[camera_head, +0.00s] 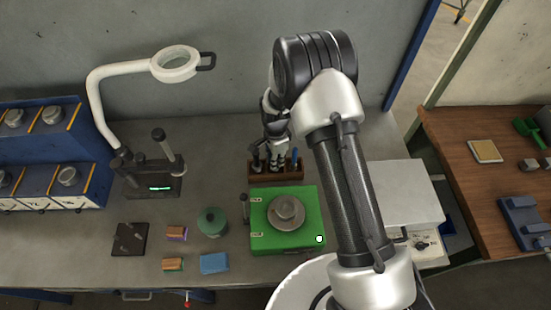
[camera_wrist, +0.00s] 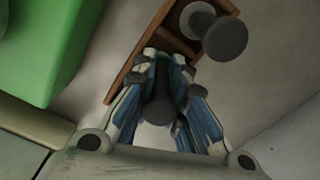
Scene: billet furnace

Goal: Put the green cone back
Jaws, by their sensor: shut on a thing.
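My gripper (camera_head: 276,158) is over the brown wooden rack (camera_head: 276,179) at the back of the bench. The rack's edge (camera_wrist: 125,75) runs below the fingertips, and I cannot tell whether the piece touches the rack. Another dark knobbed piece (camera_wrist: 225,38) stands in the rack beside my fingers.
A green box (camera_head: 302,240) with a round grey part (camera_head: 285,213) stands in front of the rack. A dark green round pot (camera_head: 212,221) and small blocks are to the left. A magnifier lamp (camera_head: 176,65) stands farther left. The bench between lamp and rack is clear.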

